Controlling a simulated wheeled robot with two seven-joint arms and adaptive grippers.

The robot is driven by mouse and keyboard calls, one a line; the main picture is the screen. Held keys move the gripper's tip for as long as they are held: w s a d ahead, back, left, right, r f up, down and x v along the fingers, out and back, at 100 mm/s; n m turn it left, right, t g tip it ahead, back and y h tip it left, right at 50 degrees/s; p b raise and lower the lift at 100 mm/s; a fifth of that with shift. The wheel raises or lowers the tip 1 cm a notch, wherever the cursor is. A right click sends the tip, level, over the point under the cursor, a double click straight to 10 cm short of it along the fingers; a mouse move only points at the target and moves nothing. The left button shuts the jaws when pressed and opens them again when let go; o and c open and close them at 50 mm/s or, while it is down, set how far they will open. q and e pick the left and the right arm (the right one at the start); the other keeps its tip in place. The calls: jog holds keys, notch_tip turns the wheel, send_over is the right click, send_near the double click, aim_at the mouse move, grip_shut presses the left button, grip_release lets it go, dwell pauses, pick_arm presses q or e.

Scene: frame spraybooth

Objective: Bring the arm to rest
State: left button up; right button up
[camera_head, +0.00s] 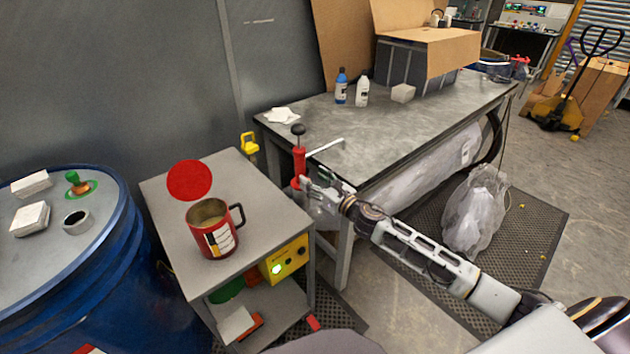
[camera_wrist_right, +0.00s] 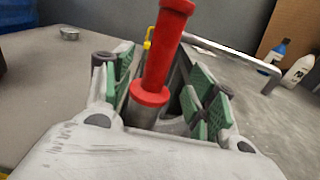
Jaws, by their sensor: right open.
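My right arm (camera_head: 430,250) reaches in from the lower right. Its gripper (camera_head: 312,188) is at the near left corner of the workbench (camera_head: 400,135), beside an upright red-handled tool (camera_head: 299,160) with a black knob on top. In the right wrist view, the gripper (camera_wrist_right: 162,88) is open, with green-padded fingers on either side of the red handle (camera_wrist_right: 160,55). The handle's collar sits above a grey cylindrical part between the fingers. Whether the pads touch it is hard to tell; they look apart. My left gripper is not in view.
A small grey table (camera_head: 160,205) holds a red mug (camera_head: 212,240) and a red disc (camera_head: 189,180). A blue drum (camera_head: 90,290) stands left. Bottles (camera_head: 362,92), a grey block (camera_head: 403,93) and a cardboard box (camera_head: 430,52) stand on the bench. A plastic bag (camera_head: 475,215) lies on the floor mat.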

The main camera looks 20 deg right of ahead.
jog(key=shift+r, duration=0.1)
dwell(0.3)
